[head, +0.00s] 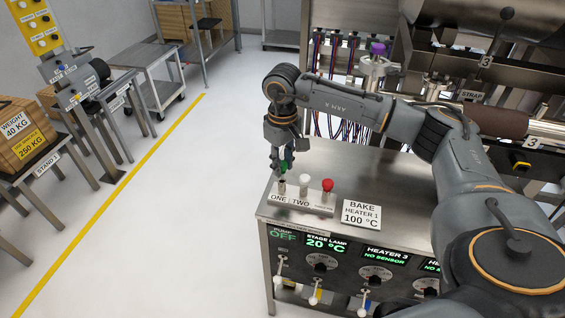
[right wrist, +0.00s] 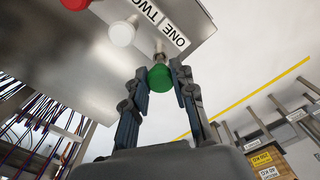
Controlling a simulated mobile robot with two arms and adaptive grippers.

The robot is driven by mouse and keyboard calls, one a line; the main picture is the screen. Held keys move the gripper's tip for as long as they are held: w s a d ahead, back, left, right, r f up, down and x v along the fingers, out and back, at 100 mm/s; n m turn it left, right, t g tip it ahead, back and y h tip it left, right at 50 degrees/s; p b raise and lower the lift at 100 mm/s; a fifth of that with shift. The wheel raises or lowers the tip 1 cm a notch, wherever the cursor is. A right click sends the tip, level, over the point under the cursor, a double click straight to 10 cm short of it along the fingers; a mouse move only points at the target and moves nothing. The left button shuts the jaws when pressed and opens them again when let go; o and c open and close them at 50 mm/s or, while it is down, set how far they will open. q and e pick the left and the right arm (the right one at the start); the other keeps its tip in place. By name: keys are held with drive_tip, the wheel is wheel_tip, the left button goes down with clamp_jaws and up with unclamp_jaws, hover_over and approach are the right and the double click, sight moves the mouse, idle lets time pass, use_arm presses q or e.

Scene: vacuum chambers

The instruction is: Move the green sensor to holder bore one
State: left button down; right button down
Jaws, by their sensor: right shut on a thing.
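My right gripper (head: 282,158) points down above the front left corner of the steel bench and is shut on the green sensor (head: 285,166). In the right wrist view the gripper's fingers (right wrist: 160,82) stand on both sides of the round green cap (right wrist: 160,77), with a metal stem beyond it. The stem is at or just above the bore marked ONE on the holder (head: 293,199); I cannot tell how deep it sits. A white-capped sensor (head: 305,179) stands near label TWO. A red-capped sensor (head: 327,185) stands to its right. My left gripper is out of view.
A sign reading BAKE HEATER 1 100 °C (head: 361,214) stands right of the holder. The bench front carries a control panel (head: 375,272). Cables (head: 330,85) and chamber hardware stand behind. Open floor (head: 150,230) lies left, with stands and carts beyond the yellow line.

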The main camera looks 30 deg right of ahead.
sight(283, 172)
drive_tip(key=shift+f+b, duration=0.15)
drive_tip(key=shift+b, duration=0.15)
idle(0.5)
drive_tip(key=shift+f+b, duration=1.6)
drive_tip(key=shift+b, duration=0.05)
idle(1.1)
drive_tip(key=c, duration=1)
unclamp_jaws()
drive_tip(key=shift+r, duration=0.15)
drive_tip(key=shift+r+p, duration=1.95)
drive_tip(key=shift+r, duration=1.5)
